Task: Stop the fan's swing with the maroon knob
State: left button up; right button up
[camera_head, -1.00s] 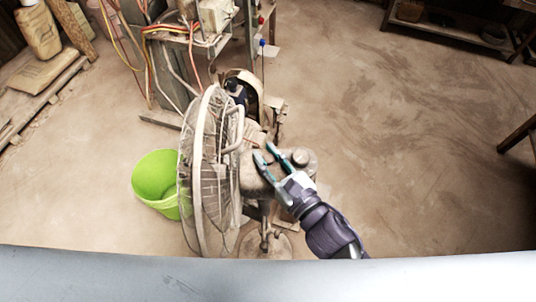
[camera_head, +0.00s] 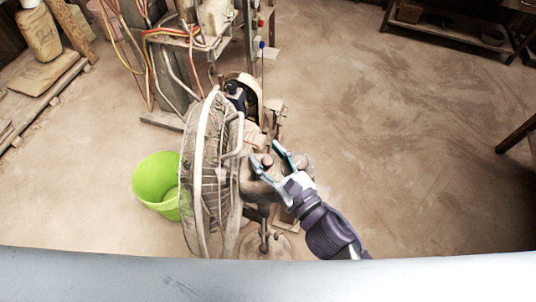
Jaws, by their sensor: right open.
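The fan (camera_head: 197,165) stands in the middle of the camera_head view, its dusty wire cage facing left. Its motor housing (camera_head: 252,190) is behind the cage, on the right. A small dark maroon knob (camera_head: 267,160) shows on top of the housing. My right gripper (camera_head: 264,151) reaches in from the lower right, open, with its teal-edged fingers on either side of the knob. I cannot tell whether a finger touches it. My left gripper is not in view.
A lime green bucket (camera_head: 155,180) stands left of the fan. A machine with loose coloured cables (camera_head: 185,35) is behind it. A low shelf (camera_head: 450,32) is at the back right. The floor (camera_head: 400,150) on the right is clear.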

aim_at(268, 158)
jog(key=shift+r, duration=0.1)
jog(key=shift+r, duration=0.35)
notch_tip(268, 158, up, 9)
dwell(0.6)
